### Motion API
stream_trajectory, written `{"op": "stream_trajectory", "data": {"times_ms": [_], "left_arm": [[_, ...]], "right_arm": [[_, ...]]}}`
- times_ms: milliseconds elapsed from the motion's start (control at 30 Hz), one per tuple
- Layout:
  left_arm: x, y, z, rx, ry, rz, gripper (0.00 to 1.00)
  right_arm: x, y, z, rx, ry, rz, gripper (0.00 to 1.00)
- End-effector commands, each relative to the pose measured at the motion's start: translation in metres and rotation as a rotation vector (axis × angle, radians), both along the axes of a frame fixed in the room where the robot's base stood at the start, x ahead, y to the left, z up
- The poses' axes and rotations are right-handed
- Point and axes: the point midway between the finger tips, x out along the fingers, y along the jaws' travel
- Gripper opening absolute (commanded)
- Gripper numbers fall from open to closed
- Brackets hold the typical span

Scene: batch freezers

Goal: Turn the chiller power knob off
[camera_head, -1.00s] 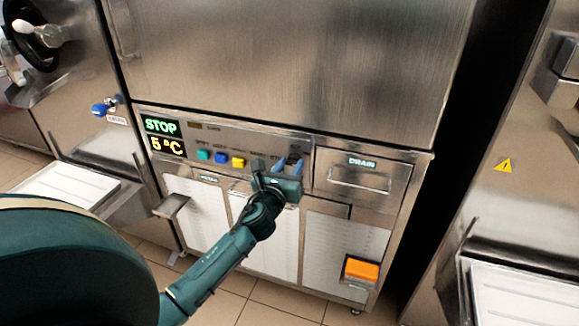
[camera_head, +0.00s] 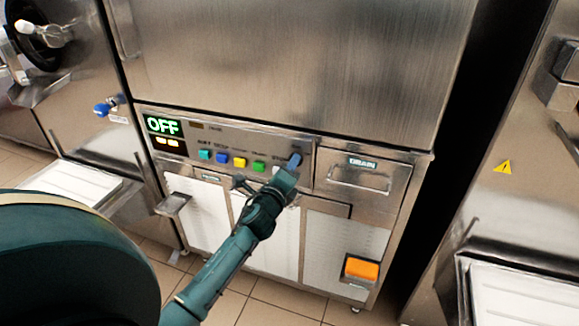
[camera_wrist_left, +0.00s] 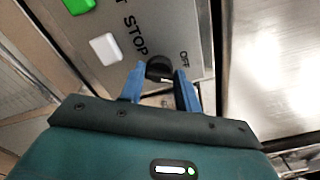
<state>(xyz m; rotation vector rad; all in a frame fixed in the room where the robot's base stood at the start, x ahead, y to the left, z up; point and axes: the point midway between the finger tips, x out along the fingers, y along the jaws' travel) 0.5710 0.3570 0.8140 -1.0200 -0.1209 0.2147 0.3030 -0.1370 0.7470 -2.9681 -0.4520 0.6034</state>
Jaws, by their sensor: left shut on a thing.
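The chiller's control panel (camera_head: 225,145) is on the front of the steel cabinet, and its green display (camera_head: 162,125) reads OFF. The dark round power knob (camera_wrist_left: 159,67) sits between the words STOP and OFF in the left wrist view. My left gripper (camera_head: 293,162) is at the right end of the panel in the head view and hides the knob there. In the left wrist view its blue fingers (camera_wrist_left: 160,78) stand on either side of the knob, shut on it. My right gripper is not in view.
Coloured buttons, including a blue one (camera_head: 221,157) and a yellow one (camera_head: 239,162), are left of the gripper. The DRAIN drawer (camera_head: 360,176) is just to its right. An orange block (camera_head: 361,269) sits low on the cabinet. White trays are at both sides.

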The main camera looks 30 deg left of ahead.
Motion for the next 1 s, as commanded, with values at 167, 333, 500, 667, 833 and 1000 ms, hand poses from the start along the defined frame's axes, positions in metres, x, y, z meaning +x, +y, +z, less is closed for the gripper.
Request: {"op": "stream_trajectory", "data": {"times_ms": [167, 333, 500, 667, 833, 1000], "left_arm": [[-0.0002, -0.0003, -0.0013, -0.164, -0.037, 0.000, 0.10], [-0.0003, 0.0000, -0.0019, -0.302, -0.069, 0.001, 0.10], [-0.0002, 0.0000, -0.0023, -0.410, -0.096, 0.000, 0.10], [-0.0002, 0.0001, -0.0026, -0.484, -0.114, 0.000, 0.10], [-0.0003, 0.0002, -0.0030, -0.528, -0.125, 0.000, 0.10], [-0.0003, 0.0003, -0.0032, -0.547, -0.129, 0.000, 0.10]], "right_arm": [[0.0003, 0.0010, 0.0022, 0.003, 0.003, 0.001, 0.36], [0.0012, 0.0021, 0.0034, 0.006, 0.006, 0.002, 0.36], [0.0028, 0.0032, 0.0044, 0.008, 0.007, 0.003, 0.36], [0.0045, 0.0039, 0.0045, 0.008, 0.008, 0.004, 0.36], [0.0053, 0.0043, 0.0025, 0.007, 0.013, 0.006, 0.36], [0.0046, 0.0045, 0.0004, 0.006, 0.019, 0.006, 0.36]]}}
